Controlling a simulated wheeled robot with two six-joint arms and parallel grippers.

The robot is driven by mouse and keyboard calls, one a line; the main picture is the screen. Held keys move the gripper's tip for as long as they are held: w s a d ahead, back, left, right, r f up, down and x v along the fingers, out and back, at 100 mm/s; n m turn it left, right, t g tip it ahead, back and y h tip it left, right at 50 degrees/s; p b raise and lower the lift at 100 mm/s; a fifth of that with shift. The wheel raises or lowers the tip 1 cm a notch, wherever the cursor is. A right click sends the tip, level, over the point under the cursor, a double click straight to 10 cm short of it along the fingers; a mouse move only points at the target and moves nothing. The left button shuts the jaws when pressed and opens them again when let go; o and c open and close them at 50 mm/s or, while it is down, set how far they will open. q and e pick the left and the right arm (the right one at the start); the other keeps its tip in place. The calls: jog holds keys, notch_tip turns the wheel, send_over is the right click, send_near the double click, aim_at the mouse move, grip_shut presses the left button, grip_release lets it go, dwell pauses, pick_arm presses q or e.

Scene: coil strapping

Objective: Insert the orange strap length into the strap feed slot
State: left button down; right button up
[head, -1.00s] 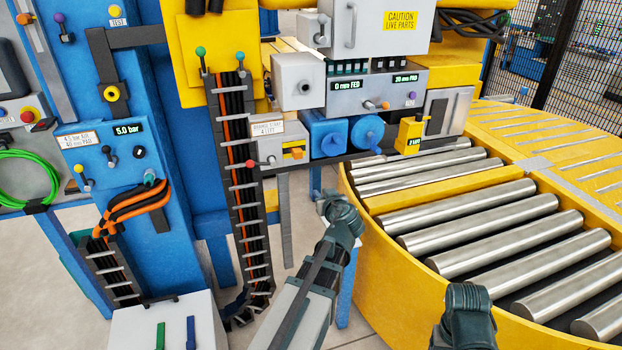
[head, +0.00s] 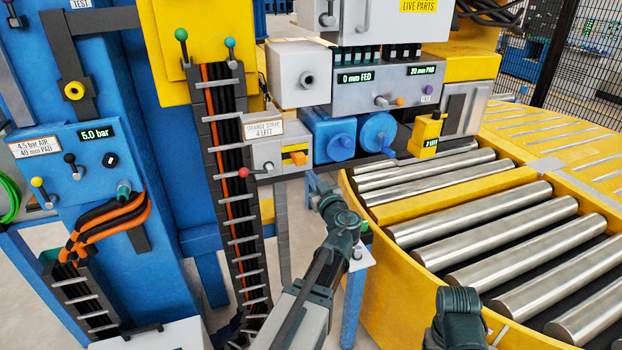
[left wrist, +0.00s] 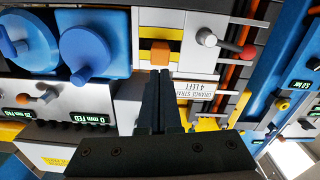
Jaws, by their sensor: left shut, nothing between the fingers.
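The orange strap length (head: 298,156) shows as a short orange end at the mouth of a grey dispenser (head: 266,152) labelled "ORANGE STRAP 4 LEFT". In the left wrist view, the orange end (left wrist: 160,53) lies just beyond my left fingertips (left wrist: 160,76), apart from them as far as I can tell. My left gripper (head: 316,182) is shut and empty, below and right of the dispenser in the head view. I cannot make out the strap feed slot with certainty; the grey feed panel (head: 440,75) carries a "0 mm FED" display.
The yellow roller turntable (head: 400,262) fills the right side.

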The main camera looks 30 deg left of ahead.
aim_at(301, 162)
pick_arm(q)
jog(key=shift+x, duration=3)
jog(key=shift+w+a, duration=0.45)
jog(key=shift+a, duration=0.15)
jog(key=shift+s+d, duration=0.1)
jog(key=shift+d, duration=0.05)
jog(key=v, duration=1.6)
jog(key=shift+s+d, duration=0.15)
jog(key=shift+d, duration=0.15)
jog(key=shift+f, duration=0.1)
jog(key=s+d+f+m+g+h, duration=0.35)
jog(key=d+f, duration=0.25)
jog(key=f, duration=0.2)
jog(key=s+d+f+m+g+h, duration=0.3)
jog(key=s+d+f+m+g, duration=0.15)
jog(key=f, duration=0.35)
jog(key=s+d+f+m+g+h, duration=0.2)
jog(key=s+d+f+m+h, duration=0.1)
jog(key=d, duration=0.4)
jog(key=s+d+f+m+g+h, duration=0.2)
jog(key=s+d+m+h, duration=0.1)
jog(key=s+d, duration=0.3)
jog(key=shift+s+d+f+m, duration=0.2)
jog(key=shift+d+f+m, duration=0.2)
jog(key=shift+d+m, duration=0.45)
